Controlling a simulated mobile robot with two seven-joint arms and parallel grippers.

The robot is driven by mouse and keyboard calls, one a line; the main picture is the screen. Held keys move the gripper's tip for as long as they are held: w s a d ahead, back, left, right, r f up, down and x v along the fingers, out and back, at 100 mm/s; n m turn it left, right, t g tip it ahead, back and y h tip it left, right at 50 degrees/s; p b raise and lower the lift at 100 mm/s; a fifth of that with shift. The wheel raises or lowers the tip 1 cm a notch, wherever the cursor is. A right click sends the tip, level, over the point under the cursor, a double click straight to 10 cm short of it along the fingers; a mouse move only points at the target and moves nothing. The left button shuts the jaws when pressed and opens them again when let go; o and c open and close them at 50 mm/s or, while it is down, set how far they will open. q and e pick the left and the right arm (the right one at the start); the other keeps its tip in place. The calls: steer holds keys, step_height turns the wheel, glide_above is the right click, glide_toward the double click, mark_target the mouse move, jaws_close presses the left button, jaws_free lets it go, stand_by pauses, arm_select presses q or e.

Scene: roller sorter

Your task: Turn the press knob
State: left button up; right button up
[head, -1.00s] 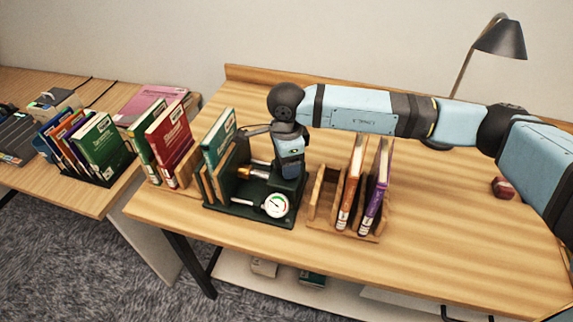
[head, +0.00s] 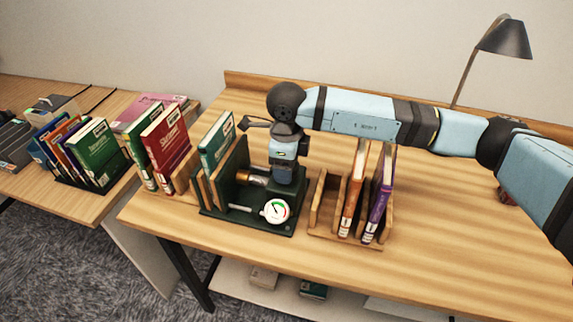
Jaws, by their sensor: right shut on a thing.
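The press (head: 247,222) is a dark green device on the desk, with a round white dial gauge (head: 276,211) at its front and a brass cylinder (head: 252,179) in its middle. A green book (head: 217,145) stands upright at its left side. My right gripper (head: 283,178) points down at the right part of the press, below the dark wrist. It is shut on the press knob. The knob and most of the fingers are hidden by the wrist and gripper body. My left gripper is not in view.
A wooden rack (head: 318,221) with an orange (head: 354,196) and a purple book (head: 380,206) stands close right of the press. Red and green books (head: 166,146) stand left of it. A lamp (head: 506,40) is at the back right. The desk's right front (head: 470,250) is clear.

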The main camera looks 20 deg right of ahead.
stand_by(0.3)
steer(key=o, duration=0.9)
steer(key=shift+r, duration=0.1)
step_height(320, 180, up, 14)
steer(key=shift+b, duration=0.3)
steer(key=shift+s+f, duration=0.1)
steer(key=shift+f, duration=0.15)
